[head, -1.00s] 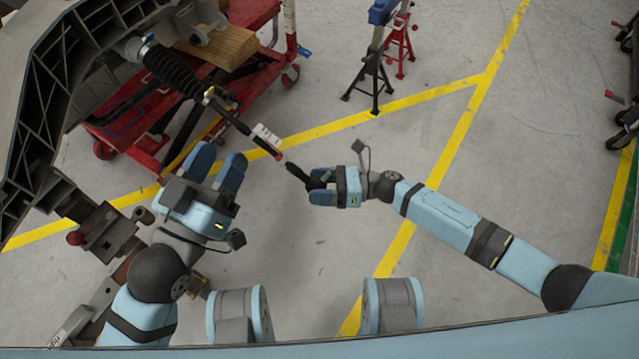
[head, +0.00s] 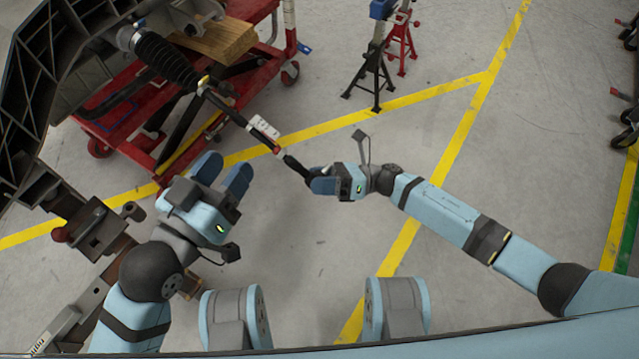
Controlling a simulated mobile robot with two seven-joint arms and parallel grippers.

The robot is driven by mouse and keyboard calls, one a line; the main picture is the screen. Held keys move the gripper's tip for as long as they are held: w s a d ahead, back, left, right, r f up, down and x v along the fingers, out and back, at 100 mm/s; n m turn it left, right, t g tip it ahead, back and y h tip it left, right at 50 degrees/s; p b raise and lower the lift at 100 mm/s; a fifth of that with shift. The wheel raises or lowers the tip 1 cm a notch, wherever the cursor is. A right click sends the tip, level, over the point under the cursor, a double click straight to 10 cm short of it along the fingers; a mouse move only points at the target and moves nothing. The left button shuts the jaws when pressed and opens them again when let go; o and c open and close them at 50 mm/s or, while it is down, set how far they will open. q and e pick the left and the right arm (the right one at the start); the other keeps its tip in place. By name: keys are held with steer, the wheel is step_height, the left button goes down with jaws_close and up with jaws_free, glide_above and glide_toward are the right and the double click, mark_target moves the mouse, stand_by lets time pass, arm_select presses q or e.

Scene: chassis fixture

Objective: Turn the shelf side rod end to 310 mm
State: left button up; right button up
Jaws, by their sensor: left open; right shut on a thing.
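A long dark rod (head: 232,115) runs from the black ribbed boot (head: 168,62) at the upper left down to the right. A brass-coloured piece (head: 203,83) sits on it just past the boot. A white and black tool-like part with a small display (head: 264,127) lies along the rod's line, with a red mark near its lower end. My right gripper (head: 316,181) is shut on the dark handle end (head: 297,168) of this part. My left gripper (head: 222,171) is open and empty, below and left of the rod, apart from it.
A red cart (head: 150,165) with a wooden block (head: 222,42) stands behind the rod. A dark chassis frame (head: 35,95) fills the upper left. Black (head: 375,75) and red (head: 402,45) jack stands are at the top. The grey floor at centre right is clear.

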steer(key=shift+f+m+g+y+b, duration=0.3)
steer(key=shift+m+g+y+b, duration=0.25)
steer(key=shift+b, duration=0.45)
arm_select(q)
steer(key=shift+w+a+f+m+g+b, duration=0.15)
steer(key=shift+f+m+b, duration=0.1)
steer(key=shift+f, duration=0.35)
steer(key=shift+w+d+f+m+g+b, duration=0.1)
steer(key=shift+f+m+b, duration=0.1)
steer(key=shift+f, duration=0.45)
steer(key=shift+w+a+f+m+g+b, duration=0.15)
steer(key=shift+f+m+b, duration=0.1)
steer(key=shift+f, duration=0.35)
arm_select(e)
steer(key=shift+r+m+g+y, duration=0.15)
steer(key=shift+m+g+y, duration=0.2)
steer(key=o, duration=0.9)
arm_select(q)
steer(key=shift+r, duration=0.1)
arm_select(e)
steer(key=shift+d, duration=0.1)
